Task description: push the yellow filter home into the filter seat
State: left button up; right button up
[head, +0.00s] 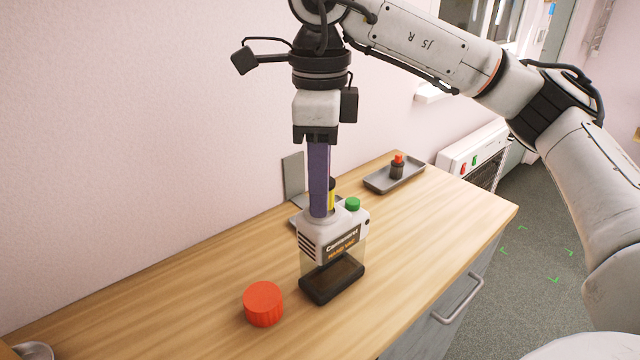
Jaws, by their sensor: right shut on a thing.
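The handheld vacuum body (336,242), white with a clear, dark-based bin, stands upright on the wooden counter. The yellow filter (331,201) shows as a narrow strip at the top of it, with a dark part above. My right gripper (320,210) points straight down with its long purple fingers and is shut on the yellow filter. The fingers hide most of the filter and the filter seat, so I cannot tell how deep the filter sits. My left gripper is not in view.
A red cap (263,303) lies on the counter in front of the vacuum, to the left. A green knob (352,204) is on the vacuum's right top. A grey tray (380,180) with a small black-and-red item (397,167) is behind. A grey upright plate (293,176) stands by the wall.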

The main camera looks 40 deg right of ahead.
jog(key=shift+f+b, duration=0.65)
jog(key=shift+f, duration=0.2)
jog(key=shift+r, duration=0.25)
jog(key=shift+r+p, duration=0.3)
jog(key=shift+p, duration=0.15)
jog(key=shift+f+b, duration=0.4)
jog(key=shift+f, duration=0.15)
dwell(1.1)
jog(key=shift+r, duration=0.15)
jog(key=shift+r+p, duration=0.4)
jog(key=shift+p, duration=0.05)
dwell(0.8)
dwell(0.8)
